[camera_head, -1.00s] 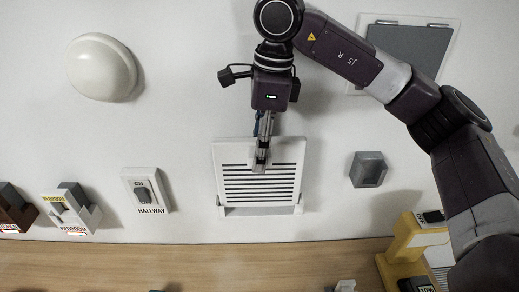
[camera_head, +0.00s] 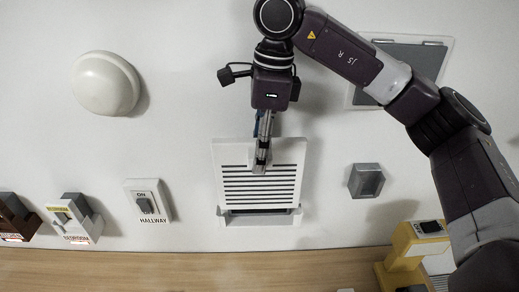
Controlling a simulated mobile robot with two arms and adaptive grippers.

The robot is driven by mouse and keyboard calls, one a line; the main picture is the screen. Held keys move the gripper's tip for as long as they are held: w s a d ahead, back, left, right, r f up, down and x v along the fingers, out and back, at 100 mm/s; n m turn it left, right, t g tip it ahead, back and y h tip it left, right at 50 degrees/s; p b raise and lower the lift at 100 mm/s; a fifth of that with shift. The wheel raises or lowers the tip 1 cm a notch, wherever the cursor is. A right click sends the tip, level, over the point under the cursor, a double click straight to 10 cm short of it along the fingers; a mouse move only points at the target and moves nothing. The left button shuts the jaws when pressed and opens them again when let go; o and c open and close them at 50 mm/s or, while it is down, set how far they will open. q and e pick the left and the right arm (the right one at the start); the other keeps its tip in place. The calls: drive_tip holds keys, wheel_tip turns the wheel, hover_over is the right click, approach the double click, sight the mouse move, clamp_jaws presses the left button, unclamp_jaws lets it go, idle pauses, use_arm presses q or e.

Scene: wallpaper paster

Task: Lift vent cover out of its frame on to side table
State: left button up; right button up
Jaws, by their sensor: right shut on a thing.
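The white slatted vent cover (camera_head: 260,192) is at the wall in the middle of the head view. My right gripper (camera_head: 262,160) points down and is shut on the upper part of the vent cover, at its centre. The cover sits raised relative to its white frame (camera_head: 258,220). Below the cover's lower edge, a dark strip of opening and the frame's lower rim show. The cover hides the rest of the frame. My left gripper is out of view. I cannot tell which surface is the side table.
A wooden surface (camera_head: 200,271) runs along the bottom. A hallway switch (camera_head: 147,201) and more labelled switches (camera_head: 75,218) are left, a white dome (camera_head: 105,83) upper left. A grey box (camera_head: 366,181) and a yellow device (camera_head: 408,250) are right, a grey panel (camera_head: 408,62) upper right.

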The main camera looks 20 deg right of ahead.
drive_tip(key=shift+r+p, duration=1.3)
drive_tip(key=shift+r, duration=0.8)
drive_tip(key=shift+f, duration=0.15)
